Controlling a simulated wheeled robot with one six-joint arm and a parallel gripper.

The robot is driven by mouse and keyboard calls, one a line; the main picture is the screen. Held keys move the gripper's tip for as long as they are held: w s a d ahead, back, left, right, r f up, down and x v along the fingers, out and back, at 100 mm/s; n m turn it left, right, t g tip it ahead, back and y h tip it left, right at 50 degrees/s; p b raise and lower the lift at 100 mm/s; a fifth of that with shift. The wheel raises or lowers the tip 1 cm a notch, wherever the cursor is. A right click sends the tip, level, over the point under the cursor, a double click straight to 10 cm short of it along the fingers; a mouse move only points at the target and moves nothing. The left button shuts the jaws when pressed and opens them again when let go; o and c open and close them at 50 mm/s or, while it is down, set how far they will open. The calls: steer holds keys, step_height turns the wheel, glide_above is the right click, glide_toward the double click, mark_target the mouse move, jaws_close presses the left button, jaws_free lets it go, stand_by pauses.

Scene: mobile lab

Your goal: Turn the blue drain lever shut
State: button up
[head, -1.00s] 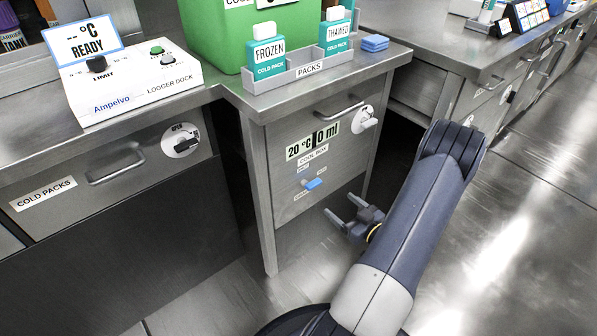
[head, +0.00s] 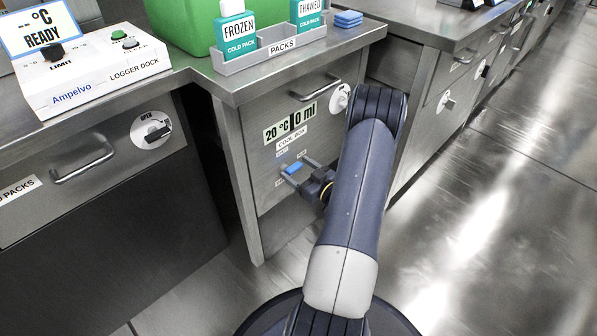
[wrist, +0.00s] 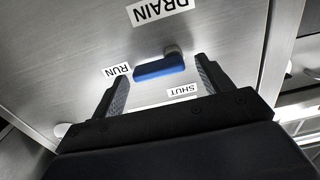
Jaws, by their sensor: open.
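The blue drain lever (head: 294,168) is on the front panel of the cool box cabinet, below its display. In the wrist view the lever (wrist: 158,69) lies roughly level, its free end by the RUN label (wrist: 117,70) and its pivot at the other end. The SHUT label (wrist: 183,91) is closer to my gripper. My gripper (head: 298,172) is open in front of the panel. In the wrist view its fingers (wrist: 161,90) stand to either side of the lever, apart from it. Whether the fingertips touch the panel cannot be told.
The cool box panel (head: 256,106) has a display reading 20 °C and 0 ml, a drawer handle and a round dial (head: 339,98) at upper right. A packs tray (head: 262,60) stands on top. The floor to the right (head: 470,230) is clear.

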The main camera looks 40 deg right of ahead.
steer(key=shift+w, duration=0.1)
steer(key=shift+c, duration=0.4)
steer(key=c, duration=0.9)
steer(key=shift+n+b, duration=0.3)
steer(key=n+b, duration=0.2)
steer(key=shift+a+n+b, duration=0.15)
steer(key=shift+n+b, duration=0.2)
steer(key=shift+n, duration=0.05)
steer(key=n, duration=0.1)
steer(key=n+b, duration=0.1)
steer(key=n, duration=0.1)
steer(key=r+n+b, duration=0.1)
steer(key=shift+a, duration=0.25)
steer(key=n, duration=0.3)
steer(key=a+n, duration=0.1)
steer(key=n, duration=0.1)
steer(key=shift+r+n, duration=0.2)
steer(key=shift+n, duration=0.2)
steer(key=shift+a+f+n, duration=0.1)
steer(key=shift+a+n, duration=0.1)
steer(key=shift+n, duration=1)
steer(key=shift+a+n, duration=0.2)
steer(key=shift+n, duration=1)
